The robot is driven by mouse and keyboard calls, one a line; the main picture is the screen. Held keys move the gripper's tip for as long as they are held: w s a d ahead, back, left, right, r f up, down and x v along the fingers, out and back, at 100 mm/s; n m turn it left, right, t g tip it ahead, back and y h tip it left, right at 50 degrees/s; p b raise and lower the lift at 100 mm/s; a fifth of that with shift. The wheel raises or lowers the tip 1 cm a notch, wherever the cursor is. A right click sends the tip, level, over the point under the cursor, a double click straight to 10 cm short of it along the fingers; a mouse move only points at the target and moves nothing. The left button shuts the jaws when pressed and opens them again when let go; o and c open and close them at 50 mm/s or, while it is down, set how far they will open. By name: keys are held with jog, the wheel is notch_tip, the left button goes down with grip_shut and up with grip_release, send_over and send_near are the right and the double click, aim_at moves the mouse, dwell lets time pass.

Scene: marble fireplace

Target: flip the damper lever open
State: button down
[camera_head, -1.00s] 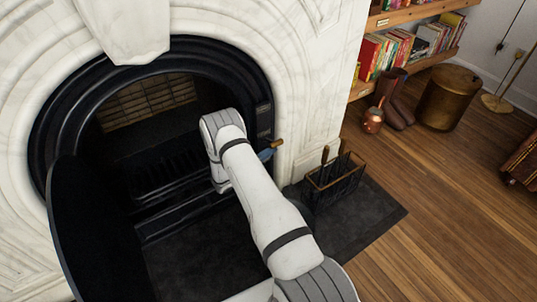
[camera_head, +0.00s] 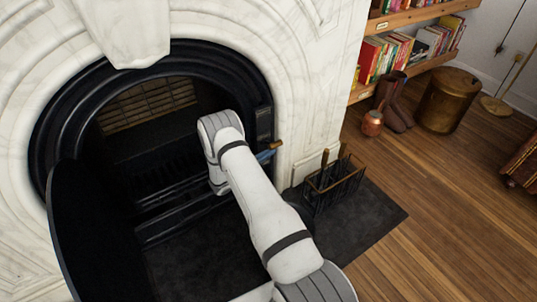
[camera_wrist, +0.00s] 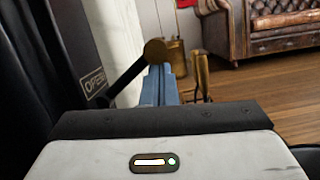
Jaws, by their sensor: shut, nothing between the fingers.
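The damper lever is a dark rod with a round brass knob (camera_wrist: 155,50), at the right side of the black fireplace surround. In the wrist view its rod slants up from beside a plate marked OPEN (camera_wrist: 93,82). In the head view the knob (camera_head: 277,144) shows just beyond my gripper (camera_head: 266,155). My gripper's blue fingers (camera_wrist: 158,84) are shut with nothing between them. Their tips are at the knob, beside the rod; whether they touch I cannot tell. My arm hides part of the lever's rod in the head view.
A black round-topped door (camera_head: 95,235) stands open at the left of the firebox. A fire-tool stand (camera_head: 333,182) is on the dark hearth slab to the right, close to my arm. Wooden floor beyond is clear up to the copper jug (camera_head: 372,122) and boots.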

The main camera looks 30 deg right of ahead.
jog(key=b+v, duration=0.2)
jog(key=v, duration=0.7)
jog(key=shift+a+f+b, duration=0.2)
jog(key=shift+f+b, duration=0.05)
jog(key=shift+b, duration=0.15)
jog(key=shift+s, duration=0.1)
